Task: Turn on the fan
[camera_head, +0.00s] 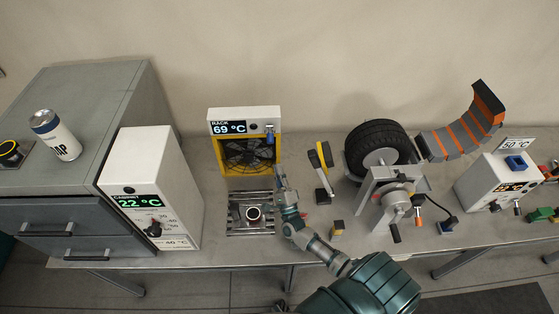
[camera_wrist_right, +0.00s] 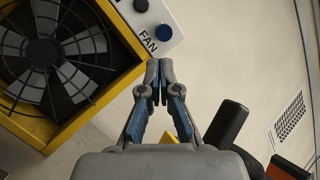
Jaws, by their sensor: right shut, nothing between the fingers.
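The fan (camera_head: 247,155) is a dark bladed fan in a yellow frame with a white panel on top. Its display reads RACK 69 °C, and a blue button (camera_head: 269,130) sits at the panel's right end. In the right wrist view the fan (camera_wrist_right: 52,62) is at the upper left; the blue button (camera_wrist_right: 164,32) is beside the FAN label, with a black knob (camera_wrist_right: 141,5) next to it. My right gripper (camera_head: 279,171) is at the fan's right side. In the wrist view its fingertips (camera_wrist_right: 155,78) are together and empty, just below the label in the picture. My left gripper is not in view.
A white cabinet box (camera_head: 150,180) stands left of the fan, a metal tray-like fixture (camera_head: 239,222) in front. To the right are yellow-and-black handles (camera_head: 320,160), a clamped tyre (camera_head: 377,138) and a white 50 °C box (camera_head: 492,180). A can (camera_head: 62,143) stands on the grey drawers.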

